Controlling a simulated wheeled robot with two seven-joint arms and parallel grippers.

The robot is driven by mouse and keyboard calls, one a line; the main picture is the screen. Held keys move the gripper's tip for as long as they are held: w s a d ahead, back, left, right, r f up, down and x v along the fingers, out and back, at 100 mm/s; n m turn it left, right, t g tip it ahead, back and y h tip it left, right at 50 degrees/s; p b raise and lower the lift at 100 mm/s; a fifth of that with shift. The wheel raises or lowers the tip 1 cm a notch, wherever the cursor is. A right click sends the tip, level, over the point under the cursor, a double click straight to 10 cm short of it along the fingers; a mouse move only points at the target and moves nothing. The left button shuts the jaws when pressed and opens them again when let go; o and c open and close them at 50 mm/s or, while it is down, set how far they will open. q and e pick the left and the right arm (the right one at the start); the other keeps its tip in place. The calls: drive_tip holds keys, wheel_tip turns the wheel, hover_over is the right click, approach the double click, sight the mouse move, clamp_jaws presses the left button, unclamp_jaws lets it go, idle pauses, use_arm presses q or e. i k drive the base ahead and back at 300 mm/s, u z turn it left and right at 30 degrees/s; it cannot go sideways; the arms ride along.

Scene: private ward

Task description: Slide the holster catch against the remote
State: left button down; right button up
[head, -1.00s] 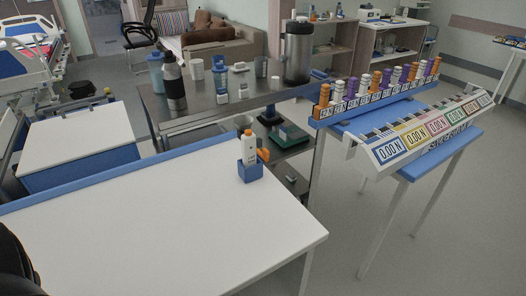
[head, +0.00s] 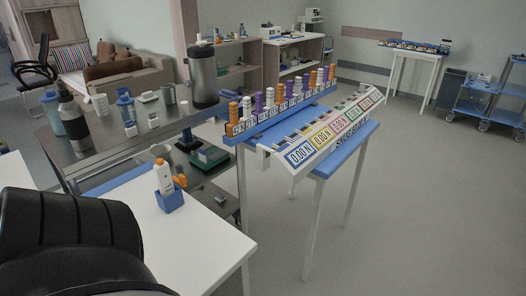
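A white remote (head: 164,175) with an orange top stands upright in a blue holster (head: 170,200) near the far corner of the white table. An orange catch (head: 180,181) sits at the holster's right side. At this size I cannot tell whether the catch touches the remote. Neither of my grippers is in view. A black arm link of mine covers the lower left and hides much of the white table.
A blue-topped stand (head: 325,150) with several bottles and labelled force displays is to the right. Open floor lies further right.

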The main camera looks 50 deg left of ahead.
sight(182, 180)
drive_tip(key=z, duration=0.15)
drive_tip(key=i, duration=2.15)
drive_tip(key=u, duration=3.05)
